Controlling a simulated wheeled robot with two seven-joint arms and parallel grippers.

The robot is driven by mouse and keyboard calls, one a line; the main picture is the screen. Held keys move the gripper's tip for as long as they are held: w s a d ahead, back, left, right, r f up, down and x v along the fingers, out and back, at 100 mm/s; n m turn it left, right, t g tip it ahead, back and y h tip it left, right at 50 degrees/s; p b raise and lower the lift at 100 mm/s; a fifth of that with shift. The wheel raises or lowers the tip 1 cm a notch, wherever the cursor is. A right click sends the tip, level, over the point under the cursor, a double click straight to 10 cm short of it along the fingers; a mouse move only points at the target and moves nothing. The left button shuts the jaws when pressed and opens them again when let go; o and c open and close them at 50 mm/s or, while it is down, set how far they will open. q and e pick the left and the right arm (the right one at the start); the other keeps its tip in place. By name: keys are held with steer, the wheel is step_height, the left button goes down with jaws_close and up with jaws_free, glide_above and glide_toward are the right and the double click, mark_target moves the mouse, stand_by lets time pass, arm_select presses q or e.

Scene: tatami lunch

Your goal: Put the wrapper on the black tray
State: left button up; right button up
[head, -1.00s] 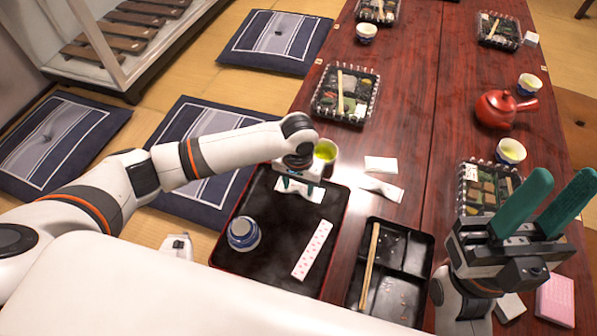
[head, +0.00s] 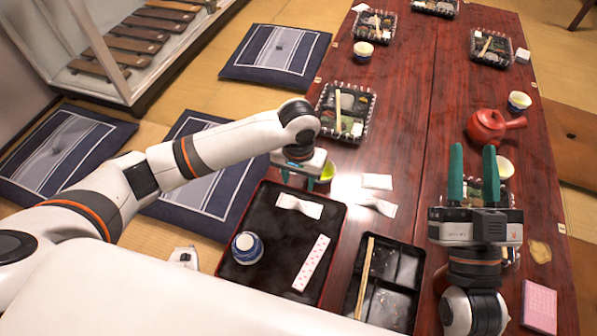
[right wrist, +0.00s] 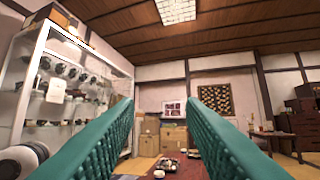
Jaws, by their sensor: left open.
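A white twisted wrapper (head: 299,206) lies on the far part of the black tray (head: 238,282), clear of my gripper. My left gripper (head: 297,180) is open and empty, just above and beyond this wrapper, near the tray's far edge; my wrist partly hides its fingers. Another white twisted wrapper (head: 377,206) lies on the table right of the tray. My right gripper (head: 473,178) is raised over the right side of the table, with its green fingers apart and nothing between them; the right wrist view shows the same gap (right wrist: 160,110).
The tray also holds a blue-and-white cup (head: 247,248) and a pink-patterned paper strip (head: 311,263). A divided black box (head: 396,310) with chopsticks stands to its right. A green tea cup (head: 327,172) is close beside my left gripper. A red teapot (head: 487,126) stands farther right.

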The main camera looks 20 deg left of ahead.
arm_select(q)
steer(key=s+d+r+m+t+h, duration=0.1)
steer(key=d+r+t+h, duration=0.1)
steer(key=d+h, duration=0.3)
steer(key=d+r+m+t+h, duration=0.2)
steer(key=d+t, duration=0.1)
steer(key=d, duration=0.5)
step_height(320, 180, up, 7)
steer(key=t+h, duration=0.3)
steer(key=t, duration=0.2)
steer(key=s+a+r+t+y, duration=0.2)
steer(key=s+a+r+t, duration=0.1)
steer(key=a+r+t, duration=0.3)
steer(key=s+a+r+t+y, duration=0.2)
steer(key=s+a+r+t, duration=0.1)
steer(key=a+r+t, duration=0.2)
step_height(320, 180, up, 3)
steer(key=shift+a+r+t, duration=0.2)
steer(key=shift+a+t, duration=0.2)
steer(key=shift+a, duration=0.85)
arm_select(e)
steer(key=shift+w+f+g, duration=0.25)
steer(key=shift+f+g, duration=0.25)
steer(key=shift+f, duration=0.1)
arm_select(q)
steer(key=shift+f+n, duration=0.1)
steer(key=shift+n, duration=0.2)
arm_select(e)
steer(key=shift+s, duration=0.15)
